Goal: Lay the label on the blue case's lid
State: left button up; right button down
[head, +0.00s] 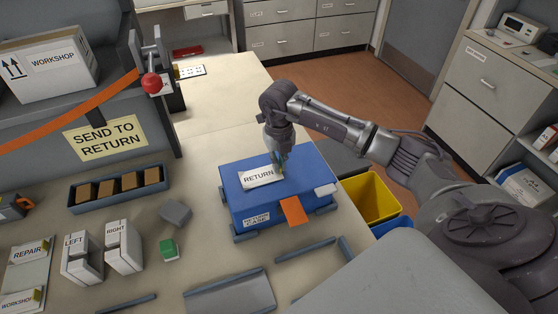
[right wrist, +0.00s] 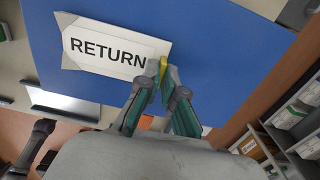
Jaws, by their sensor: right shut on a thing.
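The blue case (head: 240,210) stands closed on the table, and its blue lid also fills much of the right wrist view (right wrist: 230,50). The white RETURN label (head: 257,178) is over the lid's left part, face up, and it shows in the right wrist view (right wrist: 105,48). My right gripper (head: 279,165) is above the lid, and its fingertips (right wrist: 163,76) are shut on the small yellow tab at the label's right end. The label looks flat on or very close to the lid; I cannot tell whether it touches. My left gripper is not in view.
Low grey-blue rails (head: 305,249) lie around the case. An orange flap (head: 293,210) hangs at its front edge. Left of it are a green block (head: 169,250), a grey block (head: 175,212) and two white cartridges (head: 122,247). A yellow bin (head: 370,198) stands right of the table.

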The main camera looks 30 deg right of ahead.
jog(key=shift+f, duration=0.1)
jog(key=c, duration=1.3)
grip_release()
jog(key=shift+r, duration=0.25)
notch_tip(320, 180, up, 12)
jog(key=b, duration=0.4)
jog(key=shift+f, duration=0.1)
jog(key=shift+s, duration=0.1)
